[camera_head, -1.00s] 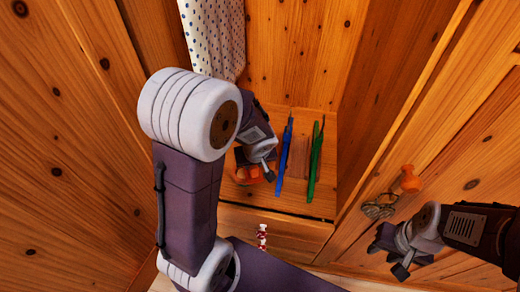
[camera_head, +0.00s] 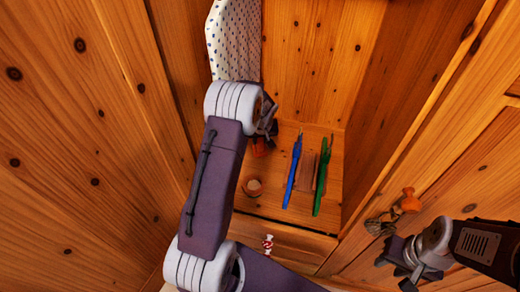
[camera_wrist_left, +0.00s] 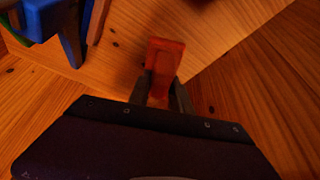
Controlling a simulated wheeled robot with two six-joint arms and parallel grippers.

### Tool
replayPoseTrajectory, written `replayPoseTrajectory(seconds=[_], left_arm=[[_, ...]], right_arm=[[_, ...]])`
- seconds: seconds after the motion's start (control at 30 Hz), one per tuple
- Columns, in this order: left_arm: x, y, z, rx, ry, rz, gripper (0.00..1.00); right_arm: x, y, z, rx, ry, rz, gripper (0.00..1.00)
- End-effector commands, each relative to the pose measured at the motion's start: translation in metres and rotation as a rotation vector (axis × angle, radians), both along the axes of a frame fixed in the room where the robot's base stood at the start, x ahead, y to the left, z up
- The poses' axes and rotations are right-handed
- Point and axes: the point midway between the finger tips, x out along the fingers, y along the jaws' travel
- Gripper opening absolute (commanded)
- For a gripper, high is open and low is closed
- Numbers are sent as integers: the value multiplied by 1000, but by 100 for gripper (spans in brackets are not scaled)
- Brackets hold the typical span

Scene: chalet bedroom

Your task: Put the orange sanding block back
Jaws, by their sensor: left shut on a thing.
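The orange sanding block (camera_wrist_left: 164,62) is between the fingers of my left gripper (camera_wrist_left: 160,95) in the left wrist view, sticking out past the fingertips. In the head view a small reddish-orange part of the block (camera_head: 260,147) shows beside my left gripper (camera_head: 268,133), which is partly hidden by its own wrist. It is at the back left of the wooden shelf (camera_head: 277,210). Whether the block touches the shelf or wall cannot be told. My right gripper (camera_head: 400,262) is at the lower right, empty, by the wooden door; its finger gap is unclear.
A blue tool (camera_head: 293,170), a brown wooden piece (camera_head: 306,171) and a green tool (camera_head: 321,178) occupy the shelf's right part. A dotted board (camera_head: 234,40) stands behind.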

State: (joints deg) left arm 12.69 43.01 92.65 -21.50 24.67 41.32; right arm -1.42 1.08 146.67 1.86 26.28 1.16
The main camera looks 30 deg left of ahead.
Motion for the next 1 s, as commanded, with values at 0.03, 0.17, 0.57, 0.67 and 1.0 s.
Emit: replayPoseTrajectory(seconds=[0.03, 0.17, 0.57, 0.67, 1.0], left_arm=[[-3, -2, -15, -2, 10, 1, 0], [-3, -2, -31, -2, 8, 0, 0], [-4, -2, -66, -1, 8, -1, 0], [-3, -2, -71, -1, 4, -1, 0], [-3, -2, -73, -1, 4, 1, 30]], right_arm=[[0, 0, -6, 0, 0, 0, 36], [0, 0, -10, 0, 1, 0, 36], [0, 0, -20, 0, 0, 0, 36], [0, 0, -20, 0, 0, 0, 36], [0, 0, -24, 0, 0, 0, 36]])
